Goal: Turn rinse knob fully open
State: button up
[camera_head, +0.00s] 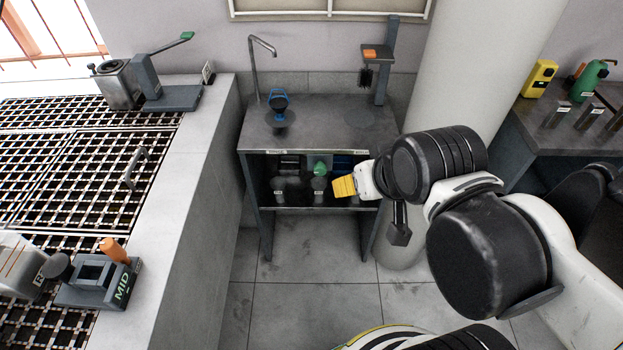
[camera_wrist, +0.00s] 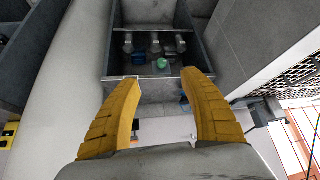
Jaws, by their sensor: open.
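A small blue knob (camera_head: 278,93) on a dark post stands on the left of the dark bench top, below the curved faucet; I take it to be the rinse knob. My gripper (camera_head: 343,187) has yellow fingers and is in front of the bench's open shelf, lower than the bench top and to the right of the knob, apart from it. In the wrist view my gripper (camera_wrist: 157,80) is open, with nothing between its fingers. A bit of blue shows beside the right finger there, too small to identify. How far the knob is turned cannot be told.
The bench (camera_head: 335,115) carries the thin faucet (camera_head: 262,45) and a stand (camera_head: 383,70) at the back right. Its shelf holds several grey-capped bottles and a green-topped item (camera_head: 320,168). A pale column (camera_head: 450,80) stands right of it; a concrete ledge (camera_head: 190,190) with grating lies left.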

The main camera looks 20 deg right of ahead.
aim_at(321, 169)
jog(key=k+l+z, duration=0.2)
jog(key=k, duration=0.25)
jog(key=k+l+z, duration=0.25)
jog(key=k, duration=0.15)
